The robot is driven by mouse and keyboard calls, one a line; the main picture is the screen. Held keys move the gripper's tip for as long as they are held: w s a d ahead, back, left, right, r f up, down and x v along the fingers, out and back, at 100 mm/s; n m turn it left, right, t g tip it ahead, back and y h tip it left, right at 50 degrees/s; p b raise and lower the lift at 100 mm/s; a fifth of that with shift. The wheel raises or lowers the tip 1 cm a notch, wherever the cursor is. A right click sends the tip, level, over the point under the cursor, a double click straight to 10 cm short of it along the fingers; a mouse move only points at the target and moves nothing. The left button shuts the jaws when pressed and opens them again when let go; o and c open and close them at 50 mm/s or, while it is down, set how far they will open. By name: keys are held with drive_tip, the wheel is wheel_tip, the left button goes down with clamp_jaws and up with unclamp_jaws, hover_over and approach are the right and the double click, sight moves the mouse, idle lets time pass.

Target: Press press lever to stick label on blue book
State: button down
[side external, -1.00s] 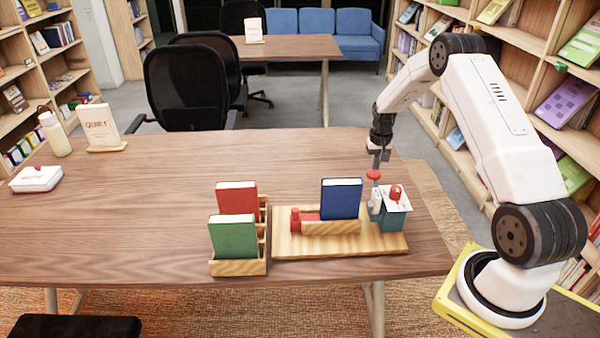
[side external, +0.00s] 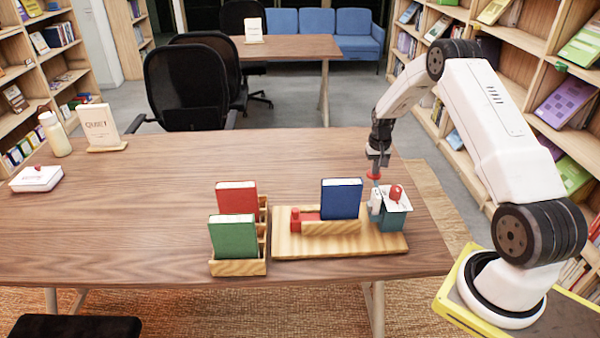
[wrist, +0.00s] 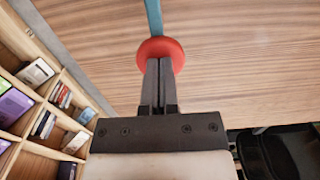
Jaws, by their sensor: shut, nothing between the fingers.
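The blue book (side external: 341,198) stands upright in a wooden holder (side external: 332,228) on the wooden base board (side external: 290,246). The press lever has a red round knob (side external: 374,176) at its top, right of the blue book. My gripper (side external: 377,166) is shut and empty, pointing down at the knob. In the wrist view my shut fingertips (wrist: 160,98) overlap the red knob (wrist: 161,53), and a blue-teal bar (wrist: 154,15) extends beyond it. The fingers appear to touch the knob. Any label is too small to make out.
A red book (side external: 237,199) and a green book (side external: 233,236) stand in a wooden rack at left. The table's left half is mostly clear.

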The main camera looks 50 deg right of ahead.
drive_tip(key=shift+f, duration=1.55)
idle(0.7)
drive_tip(key=shift+r, duration=4.55)
drive_tip(key=shift+w+a+r, duration=0.15)
drive_tip(key=shift+a+r, duration=0.1)
drive_tip(key=shift+a, duration=0.25)
drive_tip(key=a+r+n, duration=0.3)
drive_tip(key=a+r, duration=0.2)
drive_tip(key=a, duration=0.6)
drive_tip(key=s+a+r+n+t, duration=0.1)
drive_tip(key=s+a+r+n, duration=0.1)
drive_tip(key=s+a, duration=0.5)
drive_tip(key=s+a+r+n+t, duration=0.1)
drive_tip(key=s+a+n, duration=0.3)
drive_tip(key=a, duration=1)
drive_tip(key=s, duration=0.3)
drive_tip(key=shift+a+r+t, duration=0.3)
drive_tip(key=shift+a+r, duration=0.05)
drive_tip(key=shift+a, duration=0.05)
